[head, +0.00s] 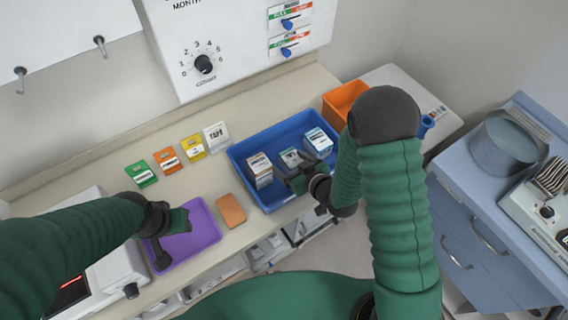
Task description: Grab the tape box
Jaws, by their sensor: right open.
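A blue tray (240,160) on the counter holds three small boxes: a brown-and-white box (259,169) at left, a grey-white box (290,157) in the middle and a white-and-teal box (318,141) at right. Their print is too small to read, so I cannot tell which is the tape box. A white card reading "TAPE" (216,137) stands behind the tray to the left. My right gripper (297,178) is open at the middle box, partly covering it; contact is unclear. My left gripper (172,238) is over the purple tray (205,232), fingers apart, empty.
Green (141,173), orange (166,159) and yellow (193,147) cards stand along the counter. An orange-brown pad (231,210) lies between the trays. An orange bin (343,101) stands behind the blue tray at right. A blue cabinet (475,215) is at far right.

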